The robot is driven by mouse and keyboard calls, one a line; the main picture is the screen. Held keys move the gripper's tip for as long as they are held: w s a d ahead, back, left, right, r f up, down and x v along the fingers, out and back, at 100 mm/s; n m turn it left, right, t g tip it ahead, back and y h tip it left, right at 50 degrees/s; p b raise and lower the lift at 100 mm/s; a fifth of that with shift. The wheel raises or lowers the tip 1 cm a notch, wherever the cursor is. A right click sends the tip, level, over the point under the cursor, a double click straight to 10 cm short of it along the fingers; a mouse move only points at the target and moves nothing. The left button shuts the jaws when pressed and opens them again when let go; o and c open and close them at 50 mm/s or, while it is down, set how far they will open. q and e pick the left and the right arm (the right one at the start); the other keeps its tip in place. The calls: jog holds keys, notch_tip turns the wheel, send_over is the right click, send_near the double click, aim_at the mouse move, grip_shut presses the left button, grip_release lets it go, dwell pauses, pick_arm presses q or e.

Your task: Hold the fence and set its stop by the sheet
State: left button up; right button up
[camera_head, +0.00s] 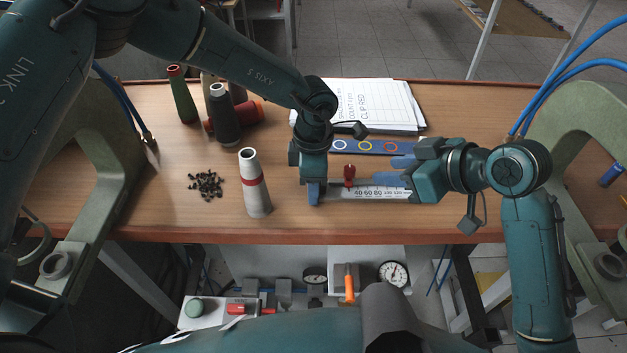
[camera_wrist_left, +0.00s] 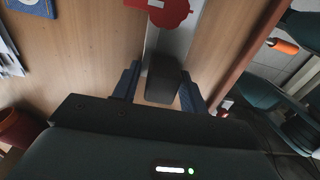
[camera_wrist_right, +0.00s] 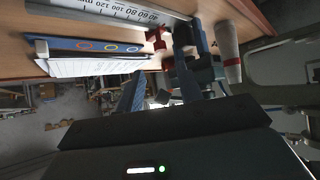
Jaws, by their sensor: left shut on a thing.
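The fence (camera_head: 378,192) is a pale rail with a printed scale, lying near the table's front edge. Its red stop (camera_head: 349,172) stands near the left end of the scale; it shows in the left wrist view (camera_wrist_left: 170,14) too. My left gripper (camera_head: 315,192) is shut on the fence's dark end block (camera_wrist_left: 162,80). My right gripper (camera_head: 397,171) is open and empty over the fence's right part, fingers pointing left, right of the stop. The sheet (camera_head: 380,108) lies at the back, topping a paper stack. Its writing is partly legible, including "CLIP RED"; my left arm hides its left side.
A blue strip with coloured rings (camera_head: 365,147) lies between sheet and fence. A grey cone with a red band (camera_head: 254,185) stands left of my left gripper, near small dark parts (camera_head: 206,185). Several bobbins (camera_head: 223,115) stand at the back left. Bare wood lies right of the sheet.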

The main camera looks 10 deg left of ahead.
aim_at(351, 168)
jog(key=shift+o, duration=0.4)
jog(key=shift+o, duration=0.3)
jog(key=shift+f, duration=0.1)
jog(key=w+a+f+y, duration=0.1)
jog(key=a+f, duration=0.1)
jog(key=w+a+f+t, duration=0.1)
jog(key=w+a+f, duration=0.1)
jog(key=w+a+f+y, duration=0.1)
jog(key=a+f, duration=0.1)
jog(key=shift+w+a+t+y, duration=0.15)
jog(key=shift+a+t+y, duration=0.15)
jog(key=shift+t, duration=0.1)
jog(key=shift+d, duration=0.1)
jog(key=shift+r, duration=0.1)
grip_shut()
dwell(0.4)
